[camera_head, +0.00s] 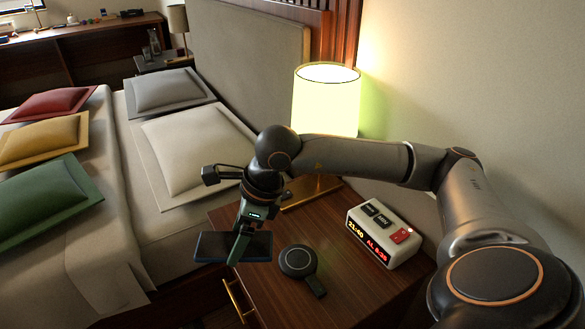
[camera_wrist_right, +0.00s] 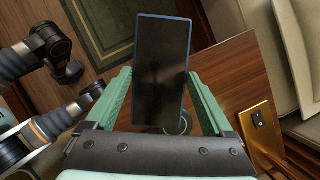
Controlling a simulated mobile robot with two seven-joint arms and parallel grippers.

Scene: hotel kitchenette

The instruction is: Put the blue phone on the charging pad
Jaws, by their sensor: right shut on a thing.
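The blue phone (camera_head: 214,247) is a dark slab with a thin blue edge. My right gripper (camera_head: 238,251) is shut on it and holds it at the front left edge of the nightstand, left of the charging pad. In the right wrist view the phone (camera_wrist_right: 162,65) shows its dark face between the green fingers. The charging pad (camera_head: 297,260) is a round dark disc with a short tail, lying on the nightstand. The phone is apart from it in the head view.
The wooden nightstand (camera_head: 335,293) also bears a white alarm clock (camera_head: 385,236) to the pad's right and a lit lamp (camera_head: 326,97) behind. The bed with pillows (camera_head: 195,150) is at the left. A brass drawer handle (camera_head: 235,300) is on the nightstand's front.

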